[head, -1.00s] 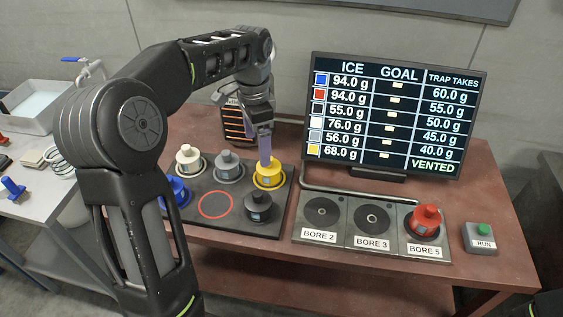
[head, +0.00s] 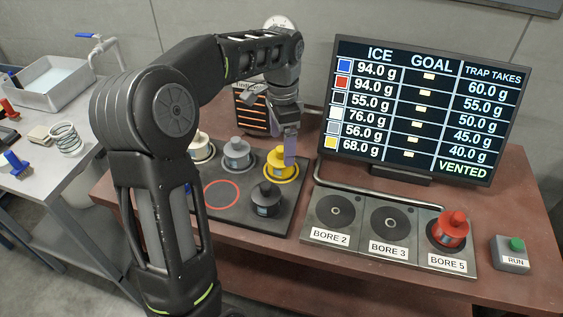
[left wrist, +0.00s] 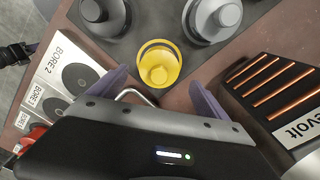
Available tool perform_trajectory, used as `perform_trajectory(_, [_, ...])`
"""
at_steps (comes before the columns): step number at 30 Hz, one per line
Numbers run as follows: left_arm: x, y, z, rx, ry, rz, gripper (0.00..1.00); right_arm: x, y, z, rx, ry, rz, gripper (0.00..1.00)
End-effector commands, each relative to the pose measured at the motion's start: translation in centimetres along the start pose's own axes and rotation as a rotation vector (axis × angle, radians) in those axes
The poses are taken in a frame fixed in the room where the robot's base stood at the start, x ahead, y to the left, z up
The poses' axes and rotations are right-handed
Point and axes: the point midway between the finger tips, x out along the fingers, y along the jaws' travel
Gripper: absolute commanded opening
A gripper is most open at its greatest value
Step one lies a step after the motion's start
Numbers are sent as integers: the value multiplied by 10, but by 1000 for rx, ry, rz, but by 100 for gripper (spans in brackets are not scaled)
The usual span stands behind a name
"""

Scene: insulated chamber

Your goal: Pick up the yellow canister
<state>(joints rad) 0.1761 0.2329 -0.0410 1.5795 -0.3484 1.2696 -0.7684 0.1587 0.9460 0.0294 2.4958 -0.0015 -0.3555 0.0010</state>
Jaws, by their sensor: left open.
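The yellow canister (head: 280,163) stands upright in its ring at the back right of the dark tray (head: 249,214). In the left wrist view the yellow canister (left wrist: 159,65) sits ahead of and between the two spread fingers. My left gripper (head: 291,148) is above and slightly right of the canister in the head view, fingers pointing down. In the left wrist view my left gripper (left wrist: 158,88) is open with nothing between its fingers. I cannot tell whether a finger touches the canister. My right gripper is not in view.
A black canister (head: 266,199), a grey canister (head: 237,154) and a white canister (head: 200,147) stand on the tray. A red canister (head: 451,229) sits at Bore 5. A heater (head: 252,107) stands close behind the gripper. The monitor (head: 415,110) and run button (head: 516,244) are right.

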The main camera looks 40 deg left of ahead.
Motion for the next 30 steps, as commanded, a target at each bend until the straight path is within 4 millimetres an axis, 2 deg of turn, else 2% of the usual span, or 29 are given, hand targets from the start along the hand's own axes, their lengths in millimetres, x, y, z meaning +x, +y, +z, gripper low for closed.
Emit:
perform_trajectory(3, [11,0,1,0,-1,1,88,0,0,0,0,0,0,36])
perform_trajectory(14, [15,0,1,-1,0,0,88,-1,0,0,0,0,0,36])
perform_trajectory(24, [59,2,3,0,-2,2,88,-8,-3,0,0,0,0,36])
perform_trajectory(30, [65,2,3,0,0,-1,88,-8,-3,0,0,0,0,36])
